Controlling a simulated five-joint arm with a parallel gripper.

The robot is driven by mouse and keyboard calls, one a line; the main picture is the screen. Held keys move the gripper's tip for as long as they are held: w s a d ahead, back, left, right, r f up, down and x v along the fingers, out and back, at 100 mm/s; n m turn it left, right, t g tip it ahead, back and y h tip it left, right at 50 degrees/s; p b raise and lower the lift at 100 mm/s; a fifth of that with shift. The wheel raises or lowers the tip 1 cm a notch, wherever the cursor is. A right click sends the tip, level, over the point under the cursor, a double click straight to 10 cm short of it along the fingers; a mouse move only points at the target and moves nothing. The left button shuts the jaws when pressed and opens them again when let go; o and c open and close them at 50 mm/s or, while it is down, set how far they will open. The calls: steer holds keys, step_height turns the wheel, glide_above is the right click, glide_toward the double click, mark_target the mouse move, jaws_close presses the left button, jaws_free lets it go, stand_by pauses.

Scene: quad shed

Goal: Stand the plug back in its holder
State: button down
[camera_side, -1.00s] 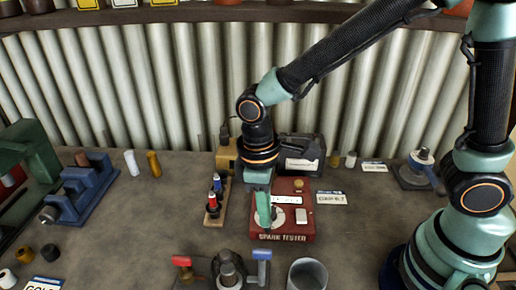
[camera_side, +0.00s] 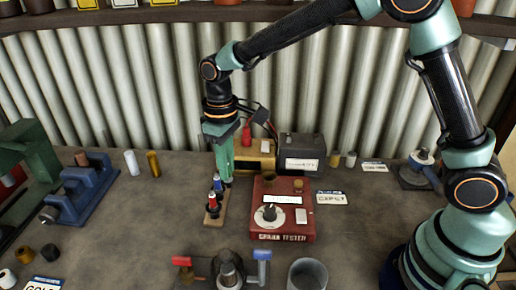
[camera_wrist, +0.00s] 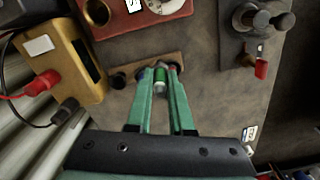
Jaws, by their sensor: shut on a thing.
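My gripper (camera_side: 226,180) points down at the far end of the wooden holder (camera_side: 211,221), behind the plugs standing there. In the wrist view my gripper (camera_wrist: 159,74) is shut on a plug (camera_wrist: 160,77) with a green band and a pale metal end. The side view hides most of this plug behind the fingers. A red plug (camera_side: 212,202) and a blue plug (camera_side: 217,183) stand upright in the holder. The wrist view shows the holder (camera_wrist: 128,77) beneath the fingers, with dark holes at its left. I cannot tell whether the held plug is seated or above the holder.
The red spark tester (camera_side: 282,228) lies just right of the holder. A yellow box (camera_side: 257,161) with red and black leads stands close behind. A blue vise-like tool (camera_side: 85,190) is at left. A stand with red and blue handles (camera_side: 225,270) is in front. Bench left of the holder is clear.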

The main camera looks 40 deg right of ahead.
steer(key=shift+w+d+f+m+t, duration=0.15)
steer(key=shift+w+d+f+m, duration=0.2)
steer(key=shift+w+d+f, duration=0.9)
steer(key=shift+w+d+f+m+t, duration=0.1)
steer(key=shift+w+d+f+m, duration=0.3)
steer(key=shift+w, duration=1.65)
steer(key=shift+w+d+f+m+t, duration=0.15)
steer(key=shift+w+d+f+m, duration=0.4)
steer(key=shift+w, duration=1.1)
steer(key=shift+d+f, duration=0.2)
steer(key=shift+f, duration=1.7)
steer(key=c, duration=0.7)
jaws_free()
steer(key=o, duration=0.4)
